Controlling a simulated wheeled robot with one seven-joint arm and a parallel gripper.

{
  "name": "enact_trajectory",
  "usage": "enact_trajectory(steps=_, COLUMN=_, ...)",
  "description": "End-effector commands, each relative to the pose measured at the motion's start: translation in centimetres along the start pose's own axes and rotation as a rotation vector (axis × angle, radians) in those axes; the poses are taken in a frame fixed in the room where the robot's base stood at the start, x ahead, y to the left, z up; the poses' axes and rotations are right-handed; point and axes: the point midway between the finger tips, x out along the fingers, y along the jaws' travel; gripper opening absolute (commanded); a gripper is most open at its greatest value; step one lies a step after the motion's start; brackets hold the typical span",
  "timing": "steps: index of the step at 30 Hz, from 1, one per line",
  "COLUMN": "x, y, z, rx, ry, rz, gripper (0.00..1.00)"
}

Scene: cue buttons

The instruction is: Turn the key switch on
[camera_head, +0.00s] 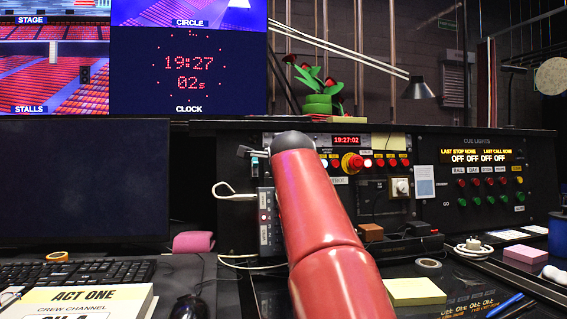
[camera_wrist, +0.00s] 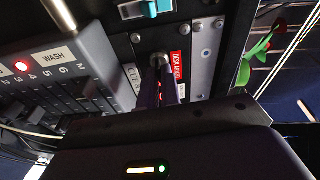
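The key switch (camera_wrist: 159,59) shows in the wrist view as a small round metal fitting on the dark panel, beside a red label (camera_wrist: 177,66) and a white label (camera_wrist: 133,77). My gripper (camera_wrist: 162,74) is right at it, with two dark fingers close together and their tips over its lower part. The fingers partly hide the switch, and I cannot make out the key itself or its angle. Only a narrow gap shows between the fingers. In the head view my red arm reaches to the panel and hides the gripper and the switch.
A teal rocker switch (camera_wrist: 155,8) sits close to the key switch. A grey fader box (camera_wrist: 75,75) with a red light is at the left of the wrist view. In the head view, a red button (camera_head: 353,162) and a cue lights panel (camera_head: 484,173) are right of my arm.

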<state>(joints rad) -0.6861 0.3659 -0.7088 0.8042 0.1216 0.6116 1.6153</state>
Motion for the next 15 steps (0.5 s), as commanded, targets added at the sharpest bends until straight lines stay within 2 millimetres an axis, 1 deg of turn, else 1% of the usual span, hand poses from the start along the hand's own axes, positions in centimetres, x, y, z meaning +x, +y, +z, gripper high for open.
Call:
enact_trajectory(steps=6, x=0.01, y=-0.02, z=-0.05, rx=0.06, ry=0.001, rz=0.009, gripper=0.0)
enact_trajectory(steps=15, x=0.02, y=0.03, z=-0.04, rx=0.079, ry=0.0, rz=0.012, gripper=0.0)
